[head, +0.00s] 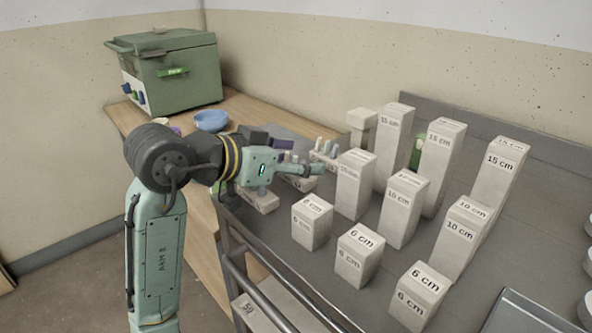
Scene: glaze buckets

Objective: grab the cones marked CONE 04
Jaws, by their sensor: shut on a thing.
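My gripper (314,169) reaches right from the wrist, low over the table near the cone stands. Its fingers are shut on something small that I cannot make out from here. Small pale blocks holding short upright cones stand around it: a back stand (325,155) with several pinkish and white cones, a middle stand (300,183) partly under the fingers, and a front stand (259,201) partly below the gripper body. The CONE 04 marking is not legible on any of them.
Kiln posts marked 6 cm (312,222), 10 cm (404,208) and 15 cm (393,148) crowd the right, one close to my fingertips. A green kiln (175,72) and a blue bowl (210,121) stand behind left. A metal rail (262,262) edges the front.

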